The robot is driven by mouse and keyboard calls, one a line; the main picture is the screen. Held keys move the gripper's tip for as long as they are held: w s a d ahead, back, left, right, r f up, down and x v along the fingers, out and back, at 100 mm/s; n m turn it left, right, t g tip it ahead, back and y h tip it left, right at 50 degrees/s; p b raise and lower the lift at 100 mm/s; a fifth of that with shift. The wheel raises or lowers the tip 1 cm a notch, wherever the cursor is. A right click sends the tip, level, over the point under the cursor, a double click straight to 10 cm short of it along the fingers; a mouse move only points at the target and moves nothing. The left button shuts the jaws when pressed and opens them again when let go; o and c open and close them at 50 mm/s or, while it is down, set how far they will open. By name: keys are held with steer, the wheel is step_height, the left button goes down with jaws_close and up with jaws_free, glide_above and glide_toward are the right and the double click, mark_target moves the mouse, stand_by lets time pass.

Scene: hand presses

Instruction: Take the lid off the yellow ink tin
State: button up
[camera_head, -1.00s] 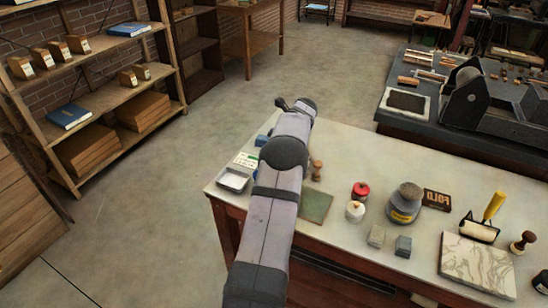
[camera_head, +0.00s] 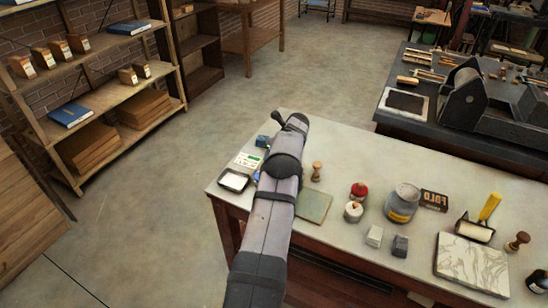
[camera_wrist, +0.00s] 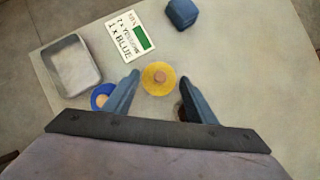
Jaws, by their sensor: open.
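In the wrist view the yellow ink tin shows from above as a round yellow lid (camera_wrist: 148,84) with a small wooden knob at its middle. My gripper (camera_wrist: 159,74) is open, with one finger on each side of the yellow lid in the picture. I cannot tell how high the fingers are above it, and no contact shows. The tin's side is hidden beneath the lid. A blue lid with a wooden knob (camera_wrist: 103,98) lies left of the left finger, partly covered by it. In the head view my arm hides the yellow tin and the fingers.
A shallow metal tray (camera_wrist: 93,82), a printed card (camera_wrist: 115,22) and a dark blue block (camera_wrist: 181,13) are nearby. A brown item is partly hidden by the right finger. In the head view, a wooden-handled stamp (camera_head: 316,171), green mat (camera_head: 314,207) and grey jar (camera_head: 403,200) stand rightward.

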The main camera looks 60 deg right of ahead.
steer(key=shift+f, duration=0.15)
steer(key=shift+c, duration=0.2)
jaws_close()
steer(key=shift+a+f, duration=0.1)
